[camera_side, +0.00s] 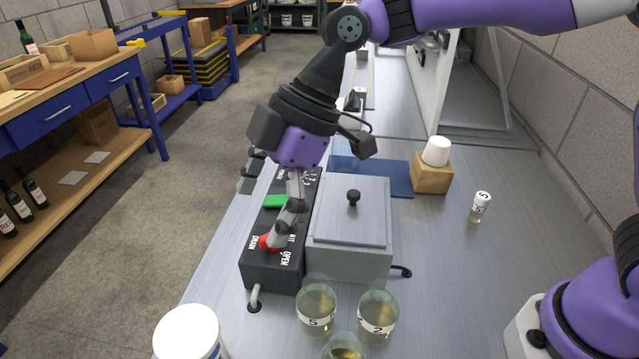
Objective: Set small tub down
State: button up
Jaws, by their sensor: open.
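My gripper (262,210) is open, with its fingers apart and nothing seen between them. It is over the dark control box (262,270), with one fingertip at or just above the red knob (266,243); I cannot tell if they touch. A white tub (190,333) stands at the bottom left, cut off by the picture edge and well apart from my gripper. A small white cup-shaped piece (436,151) sits on a wooden block (432,179) at the right. I cannot tell which of these is the small tub.
A grey lidded metal box (350,252) with a black knob stands right of the control box. Several glasses of pale liquid (377,314) stand in front. A small labelled vial (480,207) is at the right. A blue mat (395,180) lies behind. Clear bench lies right of the metal box.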

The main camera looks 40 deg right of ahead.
jog(key=s+d+m+t+h, duration=0.1)
jog(key=s+d+m+h, duration=0.1)
jog(key=d+m, duration=0.3)
jog(key=s+d+m+t+h, duration=0.2)
jog(key=s+d+m, duration=0.3)
jog(key=d, duration=0.6)
jog(key=s+d+r+m+t+h, duration=0.1)
jog(key=s+d+m+h, duration=0.1)
jog(key=d+m, duration=0.4)
jog(key=s+d, duration=0.1)
jog(key=d, duration=0.1)
jog(key=shift+s+d+m+t, duration=0.25)
jog(key=shift+d+m+t, duration=0.05)
jog(key=shift+d+t, duration=0.1)
